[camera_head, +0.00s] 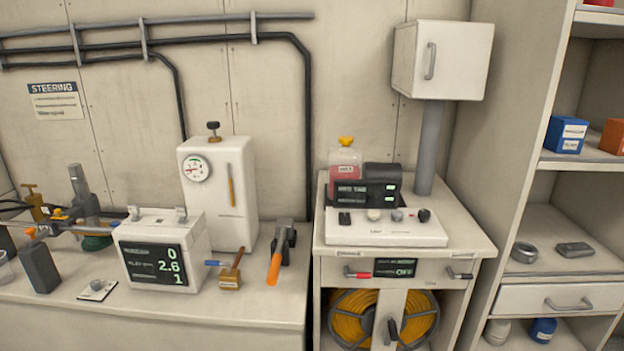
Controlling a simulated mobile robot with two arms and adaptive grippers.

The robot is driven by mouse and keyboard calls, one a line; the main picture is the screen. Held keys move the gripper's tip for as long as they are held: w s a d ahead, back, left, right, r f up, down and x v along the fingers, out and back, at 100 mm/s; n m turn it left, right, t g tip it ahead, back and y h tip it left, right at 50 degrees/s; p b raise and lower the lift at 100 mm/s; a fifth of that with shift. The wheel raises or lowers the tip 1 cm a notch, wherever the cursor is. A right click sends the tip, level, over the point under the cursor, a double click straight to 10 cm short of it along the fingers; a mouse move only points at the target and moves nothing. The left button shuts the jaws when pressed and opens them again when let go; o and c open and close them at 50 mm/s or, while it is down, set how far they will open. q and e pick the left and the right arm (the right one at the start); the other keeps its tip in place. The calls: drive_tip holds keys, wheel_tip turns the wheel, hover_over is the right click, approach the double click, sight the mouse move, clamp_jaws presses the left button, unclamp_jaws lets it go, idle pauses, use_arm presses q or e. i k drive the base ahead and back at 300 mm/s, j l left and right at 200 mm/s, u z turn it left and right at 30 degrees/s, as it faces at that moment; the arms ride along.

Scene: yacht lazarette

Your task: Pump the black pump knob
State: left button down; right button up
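A black knob (213,126) stands on a short stem on top of a white upright tank (222,205) with a round gauge (196,168) on its front. The tank is on the left counter, against the wall. Another black knob (424,215) sits at the right end of a row of knobs on the white control panel (385,234). No label shows which of the two is the pump knob. Neither of my grippers is in view.
A white display box (163,250) stands in front of the tank. An orange-handled lever (276,264) and a small brass valve (230,278) are to its right. Shelves (580,162) stand at the right.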

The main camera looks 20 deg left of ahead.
sight(213, 126)
drive_tip(key=u, duration=1.25)
